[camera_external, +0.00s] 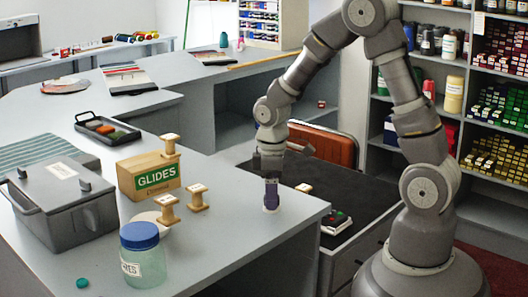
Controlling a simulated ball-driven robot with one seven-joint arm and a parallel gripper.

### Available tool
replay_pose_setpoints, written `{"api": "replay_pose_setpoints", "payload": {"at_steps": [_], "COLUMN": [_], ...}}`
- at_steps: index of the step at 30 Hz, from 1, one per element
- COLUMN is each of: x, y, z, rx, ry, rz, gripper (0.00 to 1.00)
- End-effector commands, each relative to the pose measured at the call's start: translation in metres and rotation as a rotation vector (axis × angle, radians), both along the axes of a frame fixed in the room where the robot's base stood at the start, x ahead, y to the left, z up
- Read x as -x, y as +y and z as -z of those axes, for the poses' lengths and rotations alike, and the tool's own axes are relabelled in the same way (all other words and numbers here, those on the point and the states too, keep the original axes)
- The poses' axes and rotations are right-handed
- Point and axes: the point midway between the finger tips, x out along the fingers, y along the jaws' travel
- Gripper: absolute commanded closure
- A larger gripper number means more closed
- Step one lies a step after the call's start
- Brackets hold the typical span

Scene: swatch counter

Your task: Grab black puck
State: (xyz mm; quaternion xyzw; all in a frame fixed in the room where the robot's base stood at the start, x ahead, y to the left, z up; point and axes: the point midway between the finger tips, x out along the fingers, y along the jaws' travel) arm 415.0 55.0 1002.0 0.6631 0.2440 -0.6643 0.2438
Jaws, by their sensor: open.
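My gripper (272,168) is open, pointing down over the right part of the grey counter (235,232). Directly below it stands a small purple piece with a pale base (271,195); I cannot tell whether the fingers touch it. I cannot pick out a black puck with certainty. A black tray (82,124) at the back left of the counter holds small dark, red and green pieces, too small to tell apart.
A GLIDES box (140,176), several wooden spool-like pieces (197,198), a blue-lidded jar (143,257) and a grey lidded bin (62,203) stand left of my gripper. A teal disc (82,283) lies at the front. The counter's front right is clear.

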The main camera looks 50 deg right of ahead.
Motion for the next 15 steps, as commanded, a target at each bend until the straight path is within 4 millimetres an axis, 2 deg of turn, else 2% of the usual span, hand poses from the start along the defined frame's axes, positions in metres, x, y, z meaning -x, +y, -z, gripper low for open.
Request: {"api": "replay_pose_setpoints", "payload": {"at_steps": [1, 3, 9, 11, 15], "x": [0.0005, 0.0001, -0.0002, -0.0002, -0.0003], "y": [-0.0003, -0.0002, -0.0002, -0.0002, -0.0002], "z": [0.0120, 0.0180, 0.0170, 0.0169, 0.0168], "rx": [0.001, 0.000, 0.000, 0.000, -0.001], "ry": [0.002, 0.000, -0.001, -0.001, -0.002], "rz": [0.000, 0.000, 0.001, 0.001, 0.001], "gripper": [0.24, 0.24, 0.24, 0.36, 0.68]}}
